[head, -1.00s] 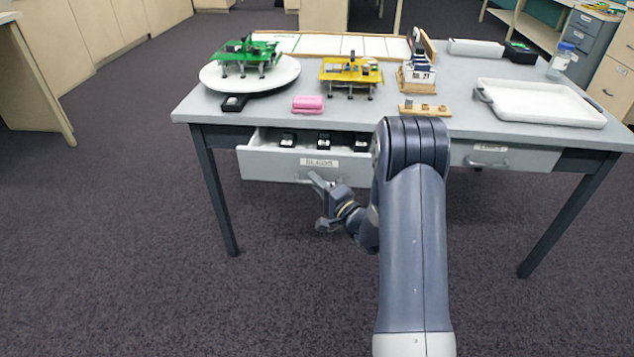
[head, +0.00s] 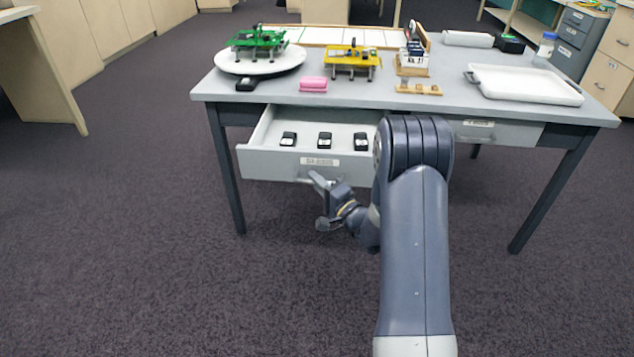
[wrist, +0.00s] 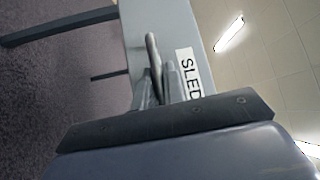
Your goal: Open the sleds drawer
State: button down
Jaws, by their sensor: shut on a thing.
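The sleds drawer (head: 258,164) is pulled well out from under the left part of the table in the head view. Its inside shows, with three small black-and-white sleds (head: 325,140) in a row on its floor. Its label plate (wrist: 188,75) starts "SLED" in the wrist view. My gripper (head: 322,200) is at the drawer's front, just below the label. In the wrist view my gripper (wrist: 161,88) is shut on the drawer's bar handle (wrist: 152,50), whose far end sticks out beyond the fingers.
The tabletop (head: 340,95) holds a green model on a white turntable (head: 228,62), a yellow model (head: 350,60), a pink block (head: 312,85) and a white tray (head: 525,88). A second drawer (head: 500,134) on the right is closed. The carpet in front is clear.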

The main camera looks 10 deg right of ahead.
jog(key=c, duration=1.8)
grip_release()
jog(key=shift+o, duration=0.2)
jog(key=shift+d, duration=0.1)
jog(key=p+v, duration=0.1)
jog(key=v, duration=0.9)
jog(key=shift+s, duration=0.4)
jog(key=shift+d, duration=0.1)
jog(key=b+x, duration=0.1)
jog(key=x, duration=0.9)
jog(key=shift+w, duration=0.55)
